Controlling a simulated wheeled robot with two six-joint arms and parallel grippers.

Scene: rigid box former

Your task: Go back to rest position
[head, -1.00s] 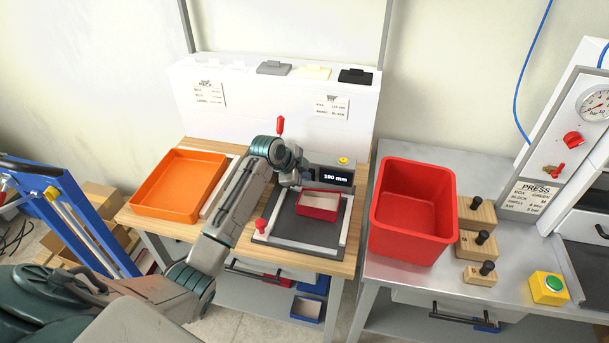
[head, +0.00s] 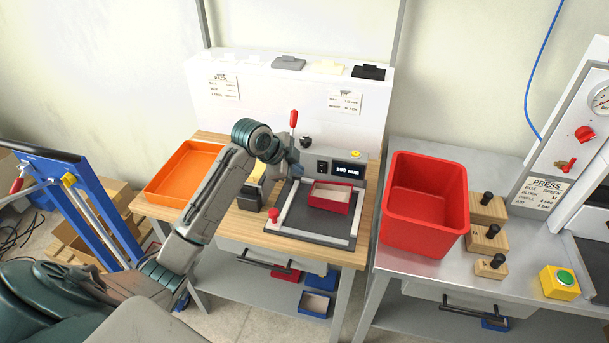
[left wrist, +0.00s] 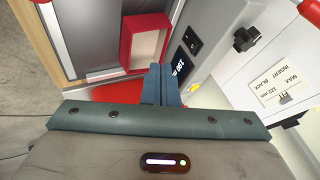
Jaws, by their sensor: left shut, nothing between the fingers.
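My left gripper (head: 290,167) is above the workbench, just left of the grey unit with a lit display (head: 347,169). In the left wrist view its two blue fingers (left wrist: 161,85) are together with nothing between them. A small open red box (head: 330,196) with a light inside sits in the dark fixture (head: 318,228) to the right of the gripper. The gripper is apart from the box. The red box also shows in the left wrist view (left wrist: 147,40), beyond the fingertips. My right gripper is not in view.
An orange tray (head: 185,173) lies on the left of the wooden bench. A red bin (head: 428,205) and wooden blocks with black knobs (head: 488,207) stand on the grey table at right. A red-tipped lever (head: 293,118) rises close behind the gripper.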

